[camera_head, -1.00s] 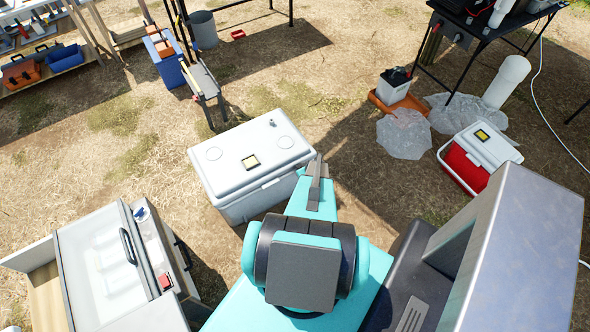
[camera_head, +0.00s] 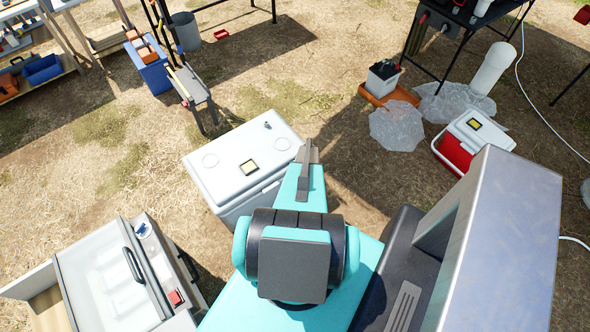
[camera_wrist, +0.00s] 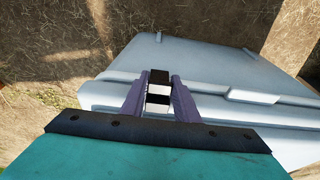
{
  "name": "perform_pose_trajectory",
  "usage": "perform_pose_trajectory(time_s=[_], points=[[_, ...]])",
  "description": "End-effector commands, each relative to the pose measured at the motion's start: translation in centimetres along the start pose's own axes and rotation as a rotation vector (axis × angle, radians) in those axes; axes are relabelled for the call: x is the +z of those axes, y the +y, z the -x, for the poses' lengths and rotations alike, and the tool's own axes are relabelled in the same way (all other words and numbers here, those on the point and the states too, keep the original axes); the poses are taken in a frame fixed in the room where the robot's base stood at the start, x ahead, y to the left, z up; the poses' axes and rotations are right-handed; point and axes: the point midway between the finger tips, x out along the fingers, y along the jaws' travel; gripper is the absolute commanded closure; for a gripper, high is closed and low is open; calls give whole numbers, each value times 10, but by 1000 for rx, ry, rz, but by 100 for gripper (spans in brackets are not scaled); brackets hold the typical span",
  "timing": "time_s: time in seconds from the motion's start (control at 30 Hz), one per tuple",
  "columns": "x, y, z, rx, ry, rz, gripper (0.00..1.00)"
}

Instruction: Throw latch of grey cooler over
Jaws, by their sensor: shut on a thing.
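The grey cooler (camera_head: 225,175) stands on the ground with its pale lid shut. It also fills much of the wrist view (camera_wrist: 220,75). My gripper (camera_head: 308,150) is at the cooler's right end in the head view. In the wrist view my gripper's two fingers (camera_wrist: 158,98) are shut on a small black and white piece at the cooler's edge, which looks like its latch (camera_wrist: 158,88). The fingers hide part of this piece, so its exact position against the lid is hard to tell.
A red and white cooler (camera_head: 456,152) and plastic sheeting (camera_head: 397,130) lie to the right. A white chest with a clear lid (camera_head: 105,280) stands at lower left. A blue cooler (camera_head: 150,68) is further back. Dry grass between them is open.

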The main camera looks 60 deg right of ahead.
Motion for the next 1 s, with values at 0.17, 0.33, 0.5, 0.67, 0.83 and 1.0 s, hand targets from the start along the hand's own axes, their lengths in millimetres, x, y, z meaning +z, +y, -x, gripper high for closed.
perform_pose_trajectory(time_s=[0.17, 0.33, 0.5, 0.67, 0.83, 1.0], points=[[-2, 5, 0, 11, -7, 2, 100], [-3, 3, 0, 10, -11, 7, 100], [-4, 0, 0, 9, -11, 11, 100], [-5, -2, 0, 7, -11, 14, 54], [-4, -5, -1, 3, -12, 15, 53], [-4, -6, 0, 2, -13, 15, 53]])
